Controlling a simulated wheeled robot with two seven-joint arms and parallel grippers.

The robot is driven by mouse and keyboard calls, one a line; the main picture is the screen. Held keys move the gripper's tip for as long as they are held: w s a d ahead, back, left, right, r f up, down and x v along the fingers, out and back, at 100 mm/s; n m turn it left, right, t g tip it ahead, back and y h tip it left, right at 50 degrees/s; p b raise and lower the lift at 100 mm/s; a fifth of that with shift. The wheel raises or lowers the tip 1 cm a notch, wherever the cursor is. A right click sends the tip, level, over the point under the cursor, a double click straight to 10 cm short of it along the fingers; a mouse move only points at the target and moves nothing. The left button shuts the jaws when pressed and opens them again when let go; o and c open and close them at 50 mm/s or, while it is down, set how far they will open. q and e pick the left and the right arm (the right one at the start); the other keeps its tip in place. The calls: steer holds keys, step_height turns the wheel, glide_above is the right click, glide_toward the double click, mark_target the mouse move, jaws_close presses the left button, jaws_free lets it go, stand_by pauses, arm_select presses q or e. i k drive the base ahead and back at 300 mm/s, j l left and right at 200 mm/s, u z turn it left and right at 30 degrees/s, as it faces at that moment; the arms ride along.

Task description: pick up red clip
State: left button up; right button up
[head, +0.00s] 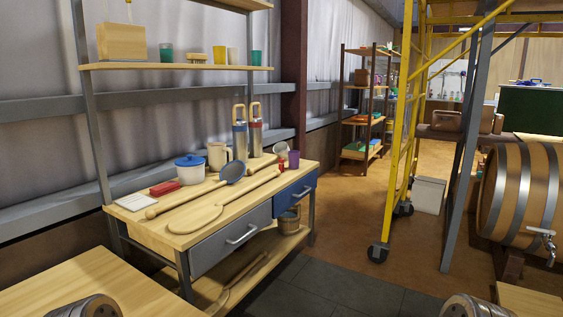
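A small red object (281,166) stands near the right end of the wooden workbench, in front of the cups; it may be the red clip, but it is too small to tell. A flat red block (164,187) lies farther left on the bench, beside a blue-lidded white pot (190,169). Neither of my grippers shows in the head view. Only rounded grey parts, apparently of my arms, show at the bottom edge.
The workbench (147,235) holds a ladle (233,172), a long wooden spoon (196,219), a mug and two tall flasks. A yellow wheeled scaffold (391,180) and a barrel (525,195) stand right. A wooden table (95,285) is near left. Floor between is open.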

mark_target(280, 163)
steer(key=i+j, duration=0.1)
steer(key=i, duration=0.3)
steer(key=i+j, duration=0.1)
steer(key=i, duration=0.3)
steer(key=i+l, duration=0.1)
